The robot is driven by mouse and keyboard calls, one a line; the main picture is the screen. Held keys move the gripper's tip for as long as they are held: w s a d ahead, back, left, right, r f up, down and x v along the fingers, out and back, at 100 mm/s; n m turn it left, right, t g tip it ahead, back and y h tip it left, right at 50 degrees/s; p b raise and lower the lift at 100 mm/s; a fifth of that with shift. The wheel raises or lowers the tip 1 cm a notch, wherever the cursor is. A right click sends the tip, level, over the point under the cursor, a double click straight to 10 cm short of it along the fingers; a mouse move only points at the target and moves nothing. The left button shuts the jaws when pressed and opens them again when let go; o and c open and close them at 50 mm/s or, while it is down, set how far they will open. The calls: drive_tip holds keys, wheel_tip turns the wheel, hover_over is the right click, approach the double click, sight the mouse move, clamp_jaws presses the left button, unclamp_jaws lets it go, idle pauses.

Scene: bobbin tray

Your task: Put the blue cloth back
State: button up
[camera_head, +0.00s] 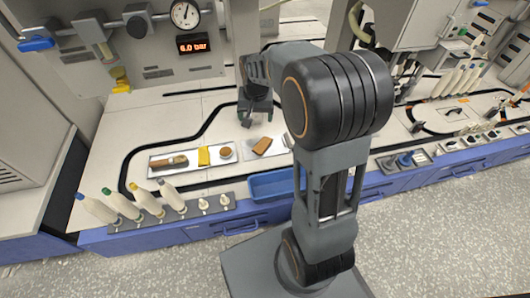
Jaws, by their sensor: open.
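I cannot pick out a blue cloth with certainty in the head view. A flat yellow piece (204,156), perhaps a cloth, lies in the middle of a shallow pale tray (226,163). Beside it in the tray are a brush-like tool with a brown part (172,162) and a small round tan item (226,153). A brown block (262,146) lies in the tray section to the right. My gripper (257,117) is open, pointing down above the worktop behind the trays. It appears empty. My arm hides part of the worktop to its right.
A blue open bin (275,184) sits at the front edge. Small trays with dark blue items (405,160) lie right of my arm. A gauge panel (186,15) stands behind.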

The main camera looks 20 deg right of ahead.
drive_tip(key=s+a+r+n, duration=0.1)
drive_tip(key=s+a+n, duration=0.1)
drive_tip(key=s, duration=0.6)
drive_tip(key=s+a+r+n+t, duration=0.1)
drive_tip(key=s+a+n, duration=0.1)
drive_tip(key=s, duration=0.7)
drive_tip(key=shift+s+a+r+n, duration=0.2)
drive_tip(key=shift+a+r+n, duration=0.1)
drive_tip(key=shift+n, duration=0.2)
